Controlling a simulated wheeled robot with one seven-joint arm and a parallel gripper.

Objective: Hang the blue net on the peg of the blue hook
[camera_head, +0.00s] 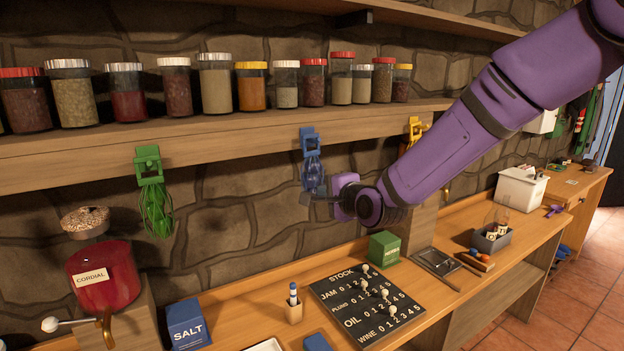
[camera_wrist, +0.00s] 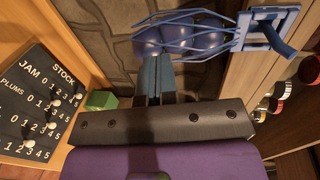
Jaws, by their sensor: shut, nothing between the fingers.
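The blue hook (camera_head: 309,140) is fixed to the front edge of the shelf; in the wrist view its blue plate and peg (camera_wrist: 272,38) show at the upper right. The blue net (camera_head: 312,172), holding several round blue things, hangs below the hook. In the wrist view the net (camera_wrist: 185,38) stretches toward the hook, and its loop appears to be around the peg. My gripper (camera_head: 312,196) is at the net's lower end; in the wrist view its fingers (camera_wrist: 158,76) are shut, empty, just beside the net. I cannot tell whether they touch it.
A green hook with a green net (camera_head: 155,205) hangs to the left, and a yellow hook (camera_head: 416,130) to the right. Several jars stand on the shelf (camera_head: 60,155). Below are a stock board (camera_head: 365,305), a green box (camera_head: 384,248) and a salt box (camera_head: 187,325).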

